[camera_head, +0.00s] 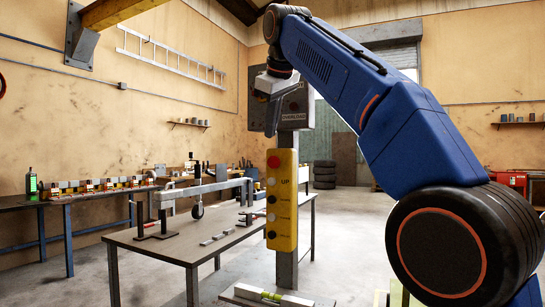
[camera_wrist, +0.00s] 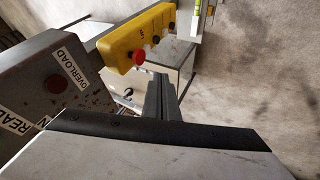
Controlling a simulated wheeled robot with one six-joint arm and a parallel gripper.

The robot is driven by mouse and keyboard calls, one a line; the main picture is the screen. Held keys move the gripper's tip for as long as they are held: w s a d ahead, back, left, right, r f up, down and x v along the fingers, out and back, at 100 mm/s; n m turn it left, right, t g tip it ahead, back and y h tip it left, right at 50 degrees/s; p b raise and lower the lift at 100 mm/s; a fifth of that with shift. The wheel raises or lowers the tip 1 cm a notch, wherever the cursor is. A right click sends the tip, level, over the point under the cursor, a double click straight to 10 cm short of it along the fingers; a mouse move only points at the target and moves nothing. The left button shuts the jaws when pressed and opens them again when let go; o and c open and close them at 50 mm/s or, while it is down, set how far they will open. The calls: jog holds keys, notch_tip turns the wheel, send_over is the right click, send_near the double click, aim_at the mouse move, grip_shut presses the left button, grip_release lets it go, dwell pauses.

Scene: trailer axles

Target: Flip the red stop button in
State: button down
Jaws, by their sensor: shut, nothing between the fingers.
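A yellow control box (camera_head: 282,205) stands upright on a grey post, with a bright red round button (camera_head: 273,161) at its top and paler and black buttons below. In the wrist view the yellow box (camera_wrist: 122,47) runs across the top, and its red button (camera_wrist: 138,57) sticks out left of my fingertips. My gripper (camera_head: 270,132) is shut and empty, pointing down above the red button and apart from it in the picture. In the wrist view my gripper (camera_wrist: 160,88) shows its fingers together. The exact gap to the button is hard to tell.
A grey box (camera_head: 298,108) on the post, behind my gripper, carries an OVERLOAD label (camera_wrist: 71,66) and a dull red lamp or button (camera_wrist: 56,84). A workbench (camera_head: 180,243) with metal parts stands left of the post. A spirit level (camera_head: 271,296) lies at the post's foot.

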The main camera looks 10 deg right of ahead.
aim_at(275, 157)
jog(key=w+d+f, duration=0.2)
jog(key=w+f, duration=0.6)
jog(key=w, duration=0.1)
jog(key=shift+w, duration=0.15)
dwell(0.4)
jog(key=shift+d, duration=0.15)
jog(key=shift+w+d, duration=0.4)
jog(key=shift+w, duration=0.15)
jog(key=shift+w+d+r, duration=0.1)
jog(key=shift+w+d, duration=0.1)
jog(key=shift+w, duration=0.1)
